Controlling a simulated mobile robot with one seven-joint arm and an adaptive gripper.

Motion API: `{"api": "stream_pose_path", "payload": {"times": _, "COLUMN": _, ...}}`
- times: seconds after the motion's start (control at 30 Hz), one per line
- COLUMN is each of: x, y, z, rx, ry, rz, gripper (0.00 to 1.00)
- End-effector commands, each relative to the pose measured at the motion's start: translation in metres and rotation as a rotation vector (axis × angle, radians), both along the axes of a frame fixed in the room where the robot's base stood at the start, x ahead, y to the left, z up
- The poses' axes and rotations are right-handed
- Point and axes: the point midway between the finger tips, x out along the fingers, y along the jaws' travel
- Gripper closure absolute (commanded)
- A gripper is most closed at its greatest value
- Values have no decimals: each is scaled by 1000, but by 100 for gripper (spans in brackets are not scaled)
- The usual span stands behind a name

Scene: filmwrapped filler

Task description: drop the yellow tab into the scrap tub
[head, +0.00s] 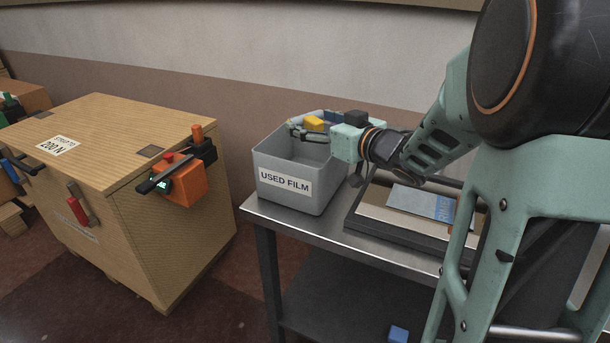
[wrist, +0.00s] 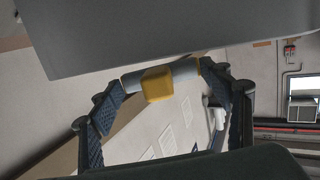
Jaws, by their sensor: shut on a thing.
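The yellow tab (head: 313,123) is a small yellow block at the opening of the grey tub marked USED FILM (head: 262,165), the only tub I see. My gripper (head: 305,130) reaches in from the right at the tub's rim, its fingers over the opening. In the wrist view, my gripper (wrist: 160,80) is shut on the yellow tab (wrist: 158,84), which sits between the two grey fingertips. A large grey surface, apparently the tub's wall (wrist: 170,38), fills the top of that view. The tub's floor is hidden.
The tub stands on the left end of a metal table (head: 300,222). A dark-framed tray (head: 370,225) with a blue-and-grey packet (head: 420,203) lies to its right. A wooden crate (head: 110,150) with orange tools stands left, across a gap.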

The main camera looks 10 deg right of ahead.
Motion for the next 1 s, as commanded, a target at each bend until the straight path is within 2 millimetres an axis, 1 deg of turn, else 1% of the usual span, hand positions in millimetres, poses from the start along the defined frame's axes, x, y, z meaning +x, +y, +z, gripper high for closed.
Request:
{"api": "stream_pose_path", "payload": {"times": 0.03, "x": 0, "y": 0, "z": -12, "rx": 0, "ry": 0, "rz": 0, "gripper": 49}}
{"api": "stream_pose_path", "payload": {"times": 0.2, "x": 0, "y": 0, "z": -23, "rx": 0, "ry": 0, "rz": 0, "gripper": 49}}
{"api": "stream_pose_path", "payload": {"times": 0.53, "x": 0, "y": 0, "z": -24, "rx": 0, "ry": 0, "rz": 0, "gripper": 49}}
{"api": "stream_pose_path", "payload": {"times": 0.57, "x": 0, "y": 0, "z": -24, "rx": 0, "ry": 0, "rz": 0, "gripper": 27}}
{"api": "stream_pose_path", "payload": {"times": 0.7, "x": 0, "y": 0, "z": -24, "rx": 0, "ry": 0, "rz": 0, "gripper": 11}}
{"api": "stream_pose_path", "payload": {"times": 0.73, "x": 0, "y": 0, "z": -24, "rx": 0, "ry": 0, "rz": 0, "gripper": 8}}
{"api": "stream_pose_path", "payload": {"times": 1.0, "x": 0, "y": 0, "z": -24, "rx": 0, "ry": 0, "rz": 0, "gripper": 8}}
